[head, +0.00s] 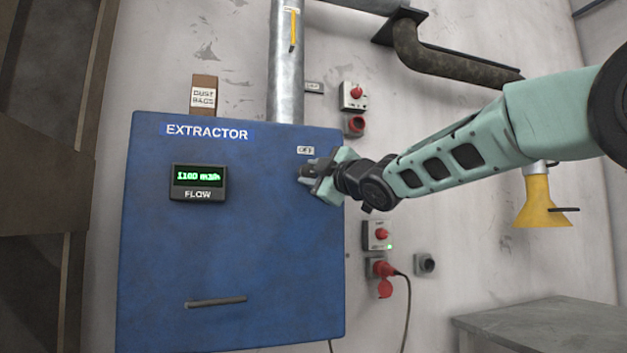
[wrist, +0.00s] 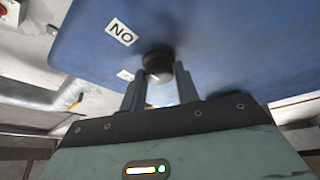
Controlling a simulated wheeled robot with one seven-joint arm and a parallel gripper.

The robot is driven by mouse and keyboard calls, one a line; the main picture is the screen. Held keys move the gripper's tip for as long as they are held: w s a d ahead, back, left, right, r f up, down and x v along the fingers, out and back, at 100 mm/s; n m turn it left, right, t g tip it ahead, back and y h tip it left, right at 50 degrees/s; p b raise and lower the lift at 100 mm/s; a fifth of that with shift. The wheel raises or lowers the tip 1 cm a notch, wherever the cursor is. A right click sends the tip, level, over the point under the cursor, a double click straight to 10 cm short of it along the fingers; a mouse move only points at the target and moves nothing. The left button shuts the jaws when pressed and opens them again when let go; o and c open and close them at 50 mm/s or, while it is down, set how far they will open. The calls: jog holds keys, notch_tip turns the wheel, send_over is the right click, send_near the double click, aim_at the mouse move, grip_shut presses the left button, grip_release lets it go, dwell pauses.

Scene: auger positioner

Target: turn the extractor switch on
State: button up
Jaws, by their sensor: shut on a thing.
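The blue extractor cabinet (head: 240,250) hangs on the wall, with a green-lit flow display (head: 198,182) that appears to read 1100 m3/h. My gripper (head: 308,174) is at the cabinet's upper right, just below a small OFF label (head: 305,150). In the wrist view the dark round switch knob (wrist: 157,62) sits between the fingertips of my gripper (wrist: 158,84), which is shut on it. An upside-down ON label (wrist: 122,32) is beside the knob; another label (wrist: 125,75) is partly hidden by a finger. The knob's pointer direction cannot be told.
Red wall switches (head: 354,97) are above right of the cabinet. A lower switch box (head: 378,235) with a green light and a red plug (head: 382,270) with a cable are to its right. A grey table (head: 545,325) is at lower right.

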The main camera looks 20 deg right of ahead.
jog(key=shift+r, duration=0.3)
jog(key=o, duration=1)
jog(key=shift+c, duration=0.2)
jog(key=shift+f, duration=0.15)
jog(key=p+v, duration=0.5)
jog(key=v, duration=1.2)
jog(key=shift+s+f, duration=0.1)
